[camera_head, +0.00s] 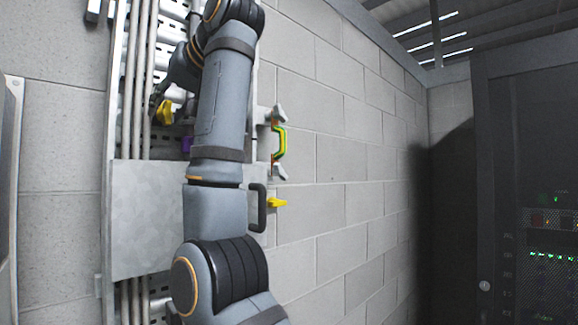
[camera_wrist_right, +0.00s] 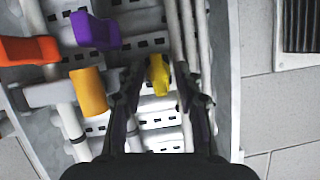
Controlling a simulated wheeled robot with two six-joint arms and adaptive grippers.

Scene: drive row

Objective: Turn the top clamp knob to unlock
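A yellow knob (camera_wrist_right: 158,76) sits between the two fingers of my right gripper (camera_wrist_right: 160,70) in the right wrist view. The fingers stand apart, with a gap showing on each side of the knob. In the head view, my right gripper (camera_head: 158,97) is at the upper left, beside the yellow knob (camera_head: 165,112) in front of the pipes. My right arm hides part of the panel there. I cannot tell for certain from the pictures that this is the top clamp knob. My left gripper is not in view.
An orange handle (camera_wrist_right: 28,50), a purple handle (camera_wrist_right: 95,30) and an orange cylinder (camera_wrist_right: 88,90) are left of the fingers. A dark rack (camera_head: 520,130) stands right.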

